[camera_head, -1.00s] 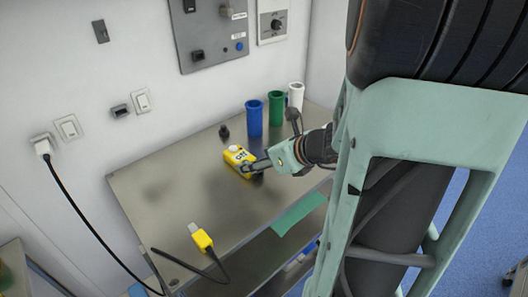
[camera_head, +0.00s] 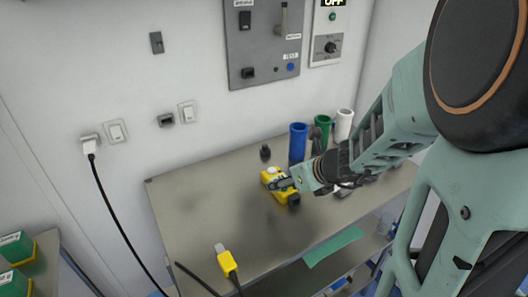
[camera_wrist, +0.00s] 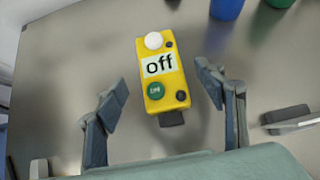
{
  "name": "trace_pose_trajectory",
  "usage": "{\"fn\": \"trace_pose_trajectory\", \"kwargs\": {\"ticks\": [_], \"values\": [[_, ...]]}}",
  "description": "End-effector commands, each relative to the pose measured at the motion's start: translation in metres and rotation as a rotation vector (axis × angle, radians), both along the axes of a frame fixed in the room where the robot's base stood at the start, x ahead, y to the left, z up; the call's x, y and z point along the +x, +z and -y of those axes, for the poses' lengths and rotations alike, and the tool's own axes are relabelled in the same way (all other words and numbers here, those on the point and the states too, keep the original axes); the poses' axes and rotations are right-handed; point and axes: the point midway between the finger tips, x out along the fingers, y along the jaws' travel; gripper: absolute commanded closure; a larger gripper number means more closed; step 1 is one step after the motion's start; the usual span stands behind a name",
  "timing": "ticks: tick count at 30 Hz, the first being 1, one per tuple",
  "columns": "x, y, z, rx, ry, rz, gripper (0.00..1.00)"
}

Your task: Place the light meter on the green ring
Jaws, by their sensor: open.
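The light meter is a yellow box (camera_head: 271,178) with a white dome and an "off" label, lying on the metal table. It also shows in the wrist view (camera_wrist: 160,80), with a green round button and dark knobs. My gripper (camera_wrist: 163,97) is open, with one finger on each side of the meter and gaps to both. In the head view my gripper (camera_head: 293,186) is at the meter's right side and partly covers it. I cannot make out a green ring in either view.
Blue (camera_head: 298,142), green (camera_head: 323,128) and white (camera_head: 344,124) cups stand at the back of the table (camera_head: 205,210). A small black object (camera_head: 265,152) is behind the meter. A yellow plug (camera_head: 227,262) with a dark cable lies at the front. The left tabletop is mostly clear.

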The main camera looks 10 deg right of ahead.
Motion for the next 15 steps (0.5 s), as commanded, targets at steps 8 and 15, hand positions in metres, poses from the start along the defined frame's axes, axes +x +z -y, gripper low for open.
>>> {"fn": "trace_pose_trajectory", "kwargs": {"ticks": [8, 15], "values": [[0.025, -0.028, -0.011, 0.002, 0.0, -0.002, 0.36], [0.035, -0.035, -0.014, 0.0, -0.001, -0.001, 0.36]]}}
